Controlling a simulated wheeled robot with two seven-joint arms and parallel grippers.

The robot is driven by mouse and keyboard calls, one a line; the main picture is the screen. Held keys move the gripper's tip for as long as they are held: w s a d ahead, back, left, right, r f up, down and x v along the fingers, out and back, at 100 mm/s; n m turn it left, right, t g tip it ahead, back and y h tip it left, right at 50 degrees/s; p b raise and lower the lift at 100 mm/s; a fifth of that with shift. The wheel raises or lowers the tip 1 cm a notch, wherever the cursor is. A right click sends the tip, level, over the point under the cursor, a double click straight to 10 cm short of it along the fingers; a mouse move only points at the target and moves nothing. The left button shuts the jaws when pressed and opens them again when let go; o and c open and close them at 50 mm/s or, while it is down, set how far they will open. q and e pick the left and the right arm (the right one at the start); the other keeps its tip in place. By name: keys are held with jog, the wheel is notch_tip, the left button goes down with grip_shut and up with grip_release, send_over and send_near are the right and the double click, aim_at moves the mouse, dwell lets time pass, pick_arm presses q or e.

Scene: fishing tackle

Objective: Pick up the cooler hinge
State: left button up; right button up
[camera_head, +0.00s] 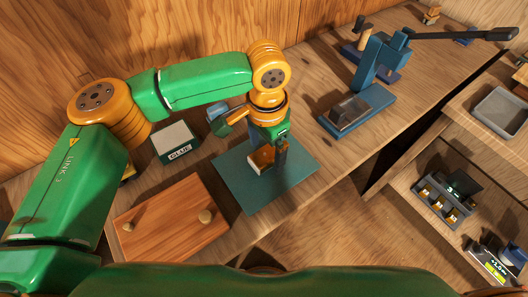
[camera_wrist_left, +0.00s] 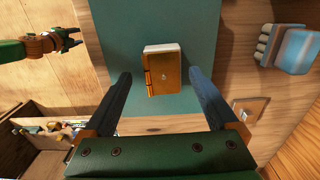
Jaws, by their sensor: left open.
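The cooler hinge (camera_wrist_left: 165,75) looks like an orange-brown block with a pale far edge and dark knuckles on its left side. It rests on a teal mat (camera_wrist_left: 195,20). In the head view the hinge (camera_head: 261,158) shows partly behind my left gripper (camera_head: 277,157), on the mat (camera_head: 232,178). In the left wrist view my left gripper (camera_wrist_left: 158,76) is open, its fingertips either side of the hinge and apart from it. A green and orange arm with a small dark gripper, seemingly my right gripper (camera_wrist_left: 72,38), shows at upper left, its fingers apparently spread.
A wooden board with two knobs (camera_head: 165,220) lies left of the mat. A glue box (camera_head: 175,141) and a blue object (camera_head: 218,116) stand behind it. A blue lever press (camera_head: 360,105) is at the right. Trays (camera_head: 500,108) fill the right side.

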pick_arm(q)
jog(key=shift+a+f, duration=0.1)
jog(key=shift+f, duration=0.5)
jog(key=shift+w+a+f, duration=0.1)
jog(key=shift+w+f, duration=0.15)
jog(key=shift+w, duration=0.05)
jog(key=shift+s+r, duration=0.1)
jog(key=c, duration=1.2)
grip_shut()
